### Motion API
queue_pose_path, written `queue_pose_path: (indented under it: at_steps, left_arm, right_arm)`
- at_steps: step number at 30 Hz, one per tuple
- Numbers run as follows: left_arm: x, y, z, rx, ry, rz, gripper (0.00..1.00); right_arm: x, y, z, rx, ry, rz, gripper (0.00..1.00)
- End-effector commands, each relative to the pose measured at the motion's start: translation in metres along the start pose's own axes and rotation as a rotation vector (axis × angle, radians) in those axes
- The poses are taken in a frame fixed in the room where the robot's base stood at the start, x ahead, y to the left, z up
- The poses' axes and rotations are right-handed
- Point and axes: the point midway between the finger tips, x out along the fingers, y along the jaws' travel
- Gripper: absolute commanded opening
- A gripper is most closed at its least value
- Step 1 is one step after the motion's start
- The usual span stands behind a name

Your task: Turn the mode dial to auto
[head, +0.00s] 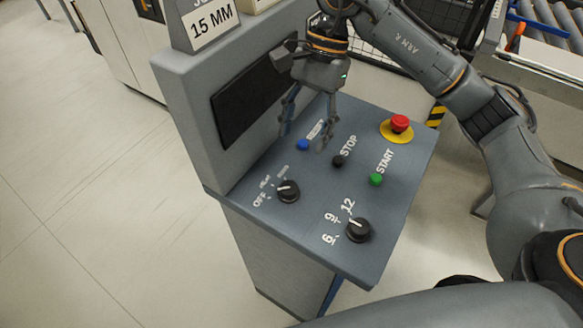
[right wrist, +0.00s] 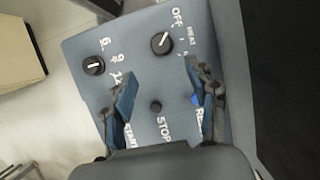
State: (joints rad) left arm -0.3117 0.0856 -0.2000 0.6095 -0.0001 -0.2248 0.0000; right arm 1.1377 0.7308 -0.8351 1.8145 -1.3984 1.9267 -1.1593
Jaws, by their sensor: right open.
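The mode dial (head: 288,191) is a round black knob with a white pointer line on the grey sloped panel (head: 395,190). Its labels read OFF, HEAT and a third one too blurred to read. The pointer aims toward the OFF and HEAT side; I cannot tell exactly which mark. The dial also shows in the right wrist view (right wrist: 162,43). My right gripper (head: 307,130) is open and empty, above the back of the panel near the blue button. In the right wrist view its spread fingers (right wrist: 163,92) have the dial beyond them, apart from it. The left gripper is not in view.
A second black dial (head: 358,229) with numbers sits nearer the panel's front. A blue button (head: 303,144), black STOP button (head: 338,160), green START button (head: 376,179) and red emergency button (head: 400,123) stand on the panel. An upright housing with a dark screen (head: 255,97) borders it.

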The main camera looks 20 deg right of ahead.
Motion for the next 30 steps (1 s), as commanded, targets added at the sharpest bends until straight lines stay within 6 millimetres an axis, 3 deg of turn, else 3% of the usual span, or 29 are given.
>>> queue_pose_path:
  at_steps: [5, 15, 21, 29, 30]
  left_arm:
    - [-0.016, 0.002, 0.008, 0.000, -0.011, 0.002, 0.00]
    - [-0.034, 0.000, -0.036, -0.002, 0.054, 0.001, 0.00]
    - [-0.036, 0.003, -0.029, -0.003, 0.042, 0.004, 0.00]
    - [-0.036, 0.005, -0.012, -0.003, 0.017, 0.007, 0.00]
    - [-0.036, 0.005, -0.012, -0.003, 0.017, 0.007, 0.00]
  right_arm:
    - [0.037, 0.001, 0.002, 0.000, -0.004, 0.006, 0.58]
    - [0.097, 0.001, 0.001, 0.001, -0.003, 0.002, 0.58]
    - [0.111, 0.000, 0.000, 0.001, -0.001, -0.001, 0.58]
    - [0.113, 0.000, 0.000, 0.000, 0.000, -0.001, 0.58]
    - [0.112, 0.000, 0.000, 0.000, 0.000, -0.001, 0.52]
